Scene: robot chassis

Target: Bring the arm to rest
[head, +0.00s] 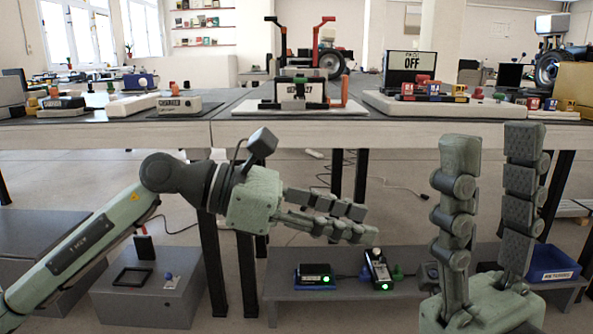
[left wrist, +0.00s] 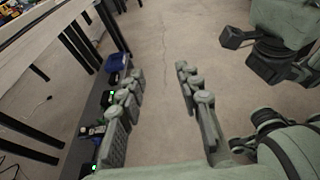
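My left gripper (head: 370,224) reaches in from the left in the head view, in front of the table and above the low grey shelf. Its fingers point right. In the left wrist view my left gripper (left wrist: 160,72) has its fingers spread, with only floor between them. My right gripper (head: 492,135) stands upright at the lower right of the head view. Its two fingers are apart and nothing is between them.
A long table (head: 420,127) with small devices stands ahead on dark legs. Below it a low grey shelf (head: 335,288) holds two devices with green lights and a blue bin (head: 552,264). A grey box (head: 147,300) stands at lower left. Open floor shows in the left wrist view.

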